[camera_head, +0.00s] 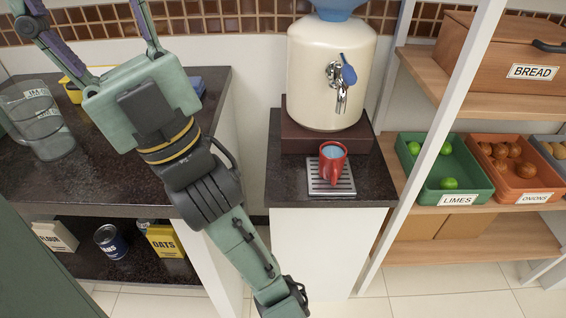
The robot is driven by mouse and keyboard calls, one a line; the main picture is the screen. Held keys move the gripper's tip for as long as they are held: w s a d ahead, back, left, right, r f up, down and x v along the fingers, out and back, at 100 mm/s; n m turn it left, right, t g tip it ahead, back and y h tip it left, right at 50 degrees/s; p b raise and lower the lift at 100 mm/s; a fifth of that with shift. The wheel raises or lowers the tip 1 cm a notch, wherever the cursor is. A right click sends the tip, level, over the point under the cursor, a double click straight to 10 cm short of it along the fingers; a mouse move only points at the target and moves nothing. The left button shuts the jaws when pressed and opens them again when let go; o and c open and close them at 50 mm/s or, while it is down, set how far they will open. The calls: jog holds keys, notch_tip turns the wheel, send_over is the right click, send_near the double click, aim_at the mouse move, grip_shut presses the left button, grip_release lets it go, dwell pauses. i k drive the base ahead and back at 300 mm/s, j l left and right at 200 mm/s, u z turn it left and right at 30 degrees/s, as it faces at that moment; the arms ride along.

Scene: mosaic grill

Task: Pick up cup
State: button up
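A red cup (333,165) stands upright on a grey slatted drip tray (319,184), in front of a cream drinks dispenser (322,75). Its inside looks light blue, and its handle faces the front. The dispenser's tap (341,84) hangs just above the cup. My gripper (85,14) is at the upper left, well apart from the cup. Its two fingers are spread wide and nothing shows between them. The fingertips reach the top edge of the picture and may be cut off.
At right, a white post (437,130) stands before shelves with a bread box (505,50), limes and onions.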

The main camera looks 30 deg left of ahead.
aim_at(332, 167)
jog(key=k+l+u, duration=0.1)
jog(key=u, duration=0.5)
jog(key=j+u, duration=0.15)
jog(key=u, duration=1.35)
jog(key=z, duration=1.1)
jog(key=i+l+u, duration=0.1)
jog(key=l, duration=1.05)
